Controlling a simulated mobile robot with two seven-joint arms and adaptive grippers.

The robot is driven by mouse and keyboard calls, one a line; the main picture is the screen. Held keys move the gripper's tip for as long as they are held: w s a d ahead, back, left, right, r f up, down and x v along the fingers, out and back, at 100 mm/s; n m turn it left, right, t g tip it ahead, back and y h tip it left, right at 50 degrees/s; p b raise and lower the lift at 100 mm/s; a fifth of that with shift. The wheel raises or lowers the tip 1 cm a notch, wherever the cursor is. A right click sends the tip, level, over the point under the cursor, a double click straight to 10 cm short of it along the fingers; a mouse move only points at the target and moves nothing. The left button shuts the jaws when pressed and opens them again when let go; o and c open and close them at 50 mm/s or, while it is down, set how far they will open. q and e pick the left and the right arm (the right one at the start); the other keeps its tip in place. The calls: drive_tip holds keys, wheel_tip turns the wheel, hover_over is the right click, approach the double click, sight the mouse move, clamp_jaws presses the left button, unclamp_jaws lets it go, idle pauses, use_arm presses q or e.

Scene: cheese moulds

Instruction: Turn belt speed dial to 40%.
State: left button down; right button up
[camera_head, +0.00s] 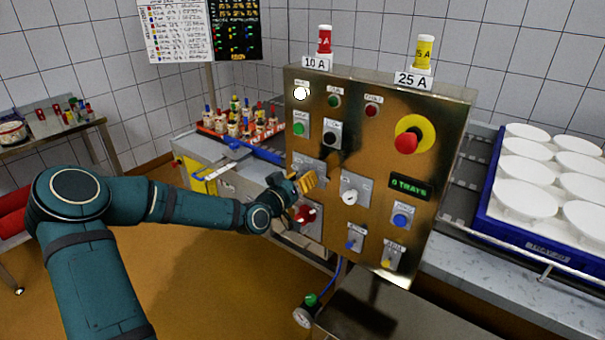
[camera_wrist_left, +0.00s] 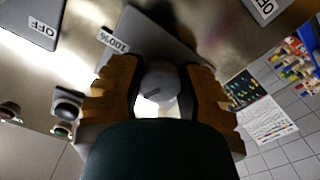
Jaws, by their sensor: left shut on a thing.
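The belt speed dial shows in the left wrist view as a round grey knob (camera_wrist_left: 160,82) with a dark line on its face. It sits on a grey plate (camera_wrist_left: 150,35) with a "100%" label. My left gripper (camera_wrist_left: 163,90) has its ochre fingers on either side of the knob and is shut on it. In the head view my left gripper (camera_head: 307,182) reaches the steel control panel (camera_head: 350,135) from the left and hides the knob. The dial's plate (camera_head: 309,166) shows just behind the fingers. The exact dial setting cannot be read. My right gripper is not in view.
Near the dial are a white-knobbed switch (camera_head: 349,197), a red handle (camera_head: 305,214) and a red emergency stop (camera_head: 406,143). A display (camera_head: 410,187) reads "0 TRAYS". A blue crate (camera_head: 484,215) of white moulds stands right. Open floor lies below my left arm.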

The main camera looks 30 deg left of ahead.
use_arm(q)
drive_tip(key=n+p, duration=0.1)
drive_tip(key=n, duration=0.1)
drive_tip(key=shift+n, duration=0.4)
drive_tip(key=n+p, duration=0.2)
drive_tip(key=n, duration=0.1)
drive_tip(key=shift+n, duration=0.3)
drive_tip(key=n+p, duration=0.1)
drive_tip(key=n, duration=0.2)
drive_tip(key=shift+d+n+p, duration=0.1)
drive_tip(key=shift+n+p, duration=0.25)
drive_tip(key=shift+n, duration=1.05)
drive_tip(key=c, duration=0.5)
unclamp_jaws()
